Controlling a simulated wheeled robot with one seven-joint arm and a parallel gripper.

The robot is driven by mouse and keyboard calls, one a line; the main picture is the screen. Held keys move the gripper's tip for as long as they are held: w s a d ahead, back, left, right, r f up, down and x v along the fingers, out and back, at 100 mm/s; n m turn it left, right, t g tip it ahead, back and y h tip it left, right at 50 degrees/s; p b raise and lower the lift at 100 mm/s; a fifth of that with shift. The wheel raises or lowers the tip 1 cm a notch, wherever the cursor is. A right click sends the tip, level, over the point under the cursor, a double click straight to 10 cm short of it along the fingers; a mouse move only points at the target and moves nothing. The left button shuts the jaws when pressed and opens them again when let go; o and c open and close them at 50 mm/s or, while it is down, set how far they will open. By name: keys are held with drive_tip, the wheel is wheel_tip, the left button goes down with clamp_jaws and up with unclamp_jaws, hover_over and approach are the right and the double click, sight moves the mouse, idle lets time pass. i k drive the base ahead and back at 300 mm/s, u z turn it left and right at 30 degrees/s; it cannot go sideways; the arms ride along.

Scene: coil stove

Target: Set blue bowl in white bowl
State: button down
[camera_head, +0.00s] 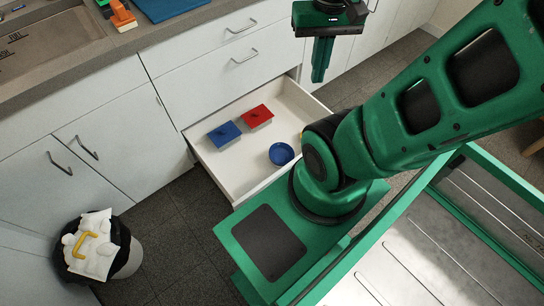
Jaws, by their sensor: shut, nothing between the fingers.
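A round blue bowl (281,153) sits upright in the front right part of the open white drawer (208,163). I cannot make out a white bowl in this view; my arm covers part of the scene at the right. My gripper (318,77) is shut and empty, pointing down. In the picture it is above and right of the drawer, apart from the blue bowl.
A blue block-like item (224,134) and a red one (257,116) lie in the drawer left of the bowl. The counter (130,42) with a sink is upper left. A bin (127,262) heaped with trash stands lower left on dark floor tiles.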

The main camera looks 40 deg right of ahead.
sight(280, 154)
drive_tip(key=u, duration=0.05)
drive_tip(key=k, duration=0.2)
drive_tip(key=u, duration=1.9)
drive_tip(key=k, duration=1.25)
drive_tip(key=z, duration=1.5)
drive_tip(key=i, duration=1)
drive_tip(key=u, duration=0.05)
